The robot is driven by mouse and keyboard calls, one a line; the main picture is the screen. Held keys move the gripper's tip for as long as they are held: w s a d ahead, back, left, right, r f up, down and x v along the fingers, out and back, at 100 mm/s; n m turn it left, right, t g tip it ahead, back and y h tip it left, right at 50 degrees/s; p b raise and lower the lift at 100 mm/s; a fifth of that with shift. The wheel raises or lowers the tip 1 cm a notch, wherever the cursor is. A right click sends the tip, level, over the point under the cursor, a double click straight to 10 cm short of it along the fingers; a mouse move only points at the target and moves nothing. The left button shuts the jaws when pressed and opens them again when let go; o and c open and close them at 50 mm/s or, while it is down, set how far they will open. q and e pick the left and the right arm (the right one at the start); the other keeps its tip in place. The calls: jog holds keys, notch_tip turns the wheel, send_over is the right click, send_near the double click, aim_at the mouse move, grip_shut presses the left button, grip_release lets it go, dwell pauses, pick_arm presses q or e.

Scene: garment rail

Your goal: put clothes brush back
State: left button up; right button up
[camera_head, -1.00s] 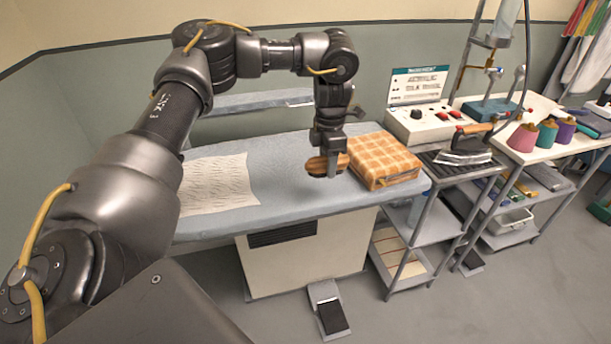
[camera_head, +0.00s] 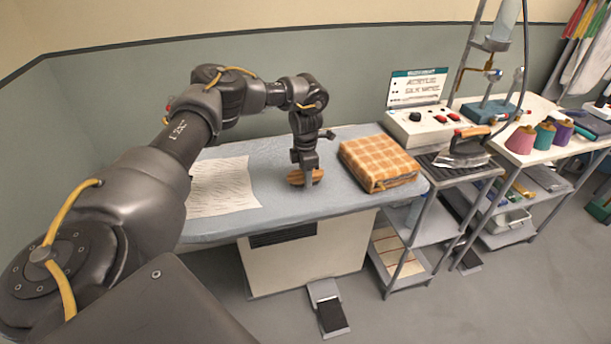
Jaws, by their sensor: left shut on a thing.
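The clothes brush (camera_head: 297,178) is a small brown wooden piece with an oval back. My left gripper (camera_head: 307,180) points down and is shut on the brush, over the blue-grey ironing table (camera_head: 285,205). The brush is at or just above the table top; I cannot tell whether it touches. It lies between the white patterned sheet (camera_head: 220,188) on the left and the folded orange checked cloth (camera_head: 379,163) on the right, apart from both. The gripper's fingers hide part of the brush. My right gripper is not in view.
An iron (camera_head: 463,150) rests on a dark plate on the stand to the right. A control box (camera_head: 424,126) with a sign stands behind it. Thread cones (camera_head: 521,139) stand on the white table further right. The table top in front of the brush is clear.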

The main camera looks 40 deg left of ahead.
pick_arm(q)
jog(key=shift+f, duration=0.65)
jog(key=o, duration=1)
jog(key=shift+f, duration=0.15)
jog(key=shift+o, duration=0.2)
